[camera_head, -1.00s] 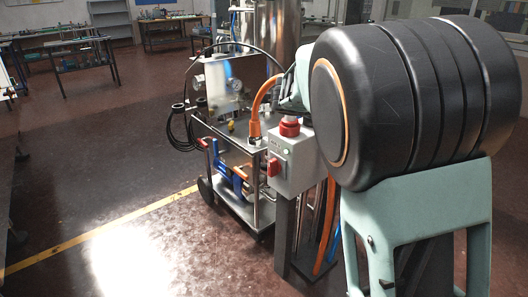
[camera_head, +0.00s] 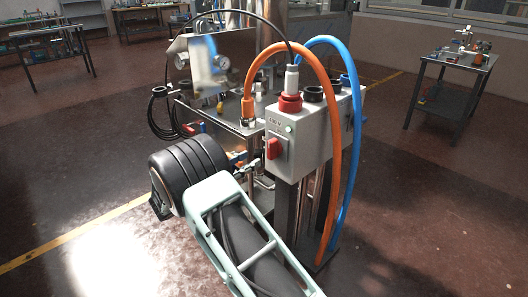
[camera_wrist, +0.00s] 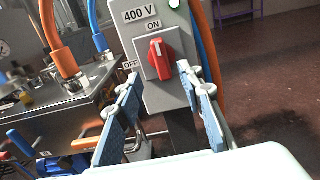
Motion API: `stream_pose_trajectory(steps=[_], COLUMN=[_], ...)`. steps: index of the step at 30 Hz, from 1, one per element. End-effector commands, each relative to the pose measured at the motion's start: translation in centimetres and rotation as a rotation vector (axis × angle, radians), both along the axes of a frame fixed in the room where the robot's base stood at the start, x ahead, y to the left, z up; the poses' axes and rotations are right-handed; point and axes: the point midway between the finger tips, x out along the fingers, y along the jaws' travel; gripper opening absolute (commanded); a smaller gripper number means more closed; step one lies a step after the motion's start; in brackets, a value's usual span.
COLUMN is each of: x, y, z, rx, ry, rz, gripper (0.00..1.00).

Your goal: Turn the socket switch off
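The red rotary switch (camera_head: 274,148) sits on the front of a grey socket box (camera_head: 308,146) on a post. In the wrist view the red switch (camera_wrist: 161,60) has its white mark toward the "ON" label; "OFF" is at its lower left. My gripper (camera_wrist: 159,75) is open, its blue-padded fingers apart to the left and right below the switch. The fingertips appear close to the box, but I cannot tell whether they touch it. In the head view my gripper (camera_head: 241,160) is left of the switch, partly hidden by my arm.
A red plug (camera_head: 289,103) with a black cable is in the box's top. An orange hose (camera_head: 337,150) and a blue hose (camera_head: 357,130) loop over the box. A metal cart (camera_head: 225,122) stands behind to the left. Floor is free at front left and right.

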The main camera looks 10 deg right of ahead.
Motion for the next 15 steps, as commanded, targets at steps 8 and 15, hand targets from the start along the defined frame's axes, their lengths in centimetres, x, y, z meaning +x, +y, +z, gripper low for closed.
stream_pose_trajectory(steps=[8,15], x=[3.1,5.1], y=[-4.5,-7.1], z=[-0.1,0.0], rx=[0.003,0.003], ry=[-0.002,-0.003], rz=[-0.005,-0.002], gripper=[0.35,0.35])
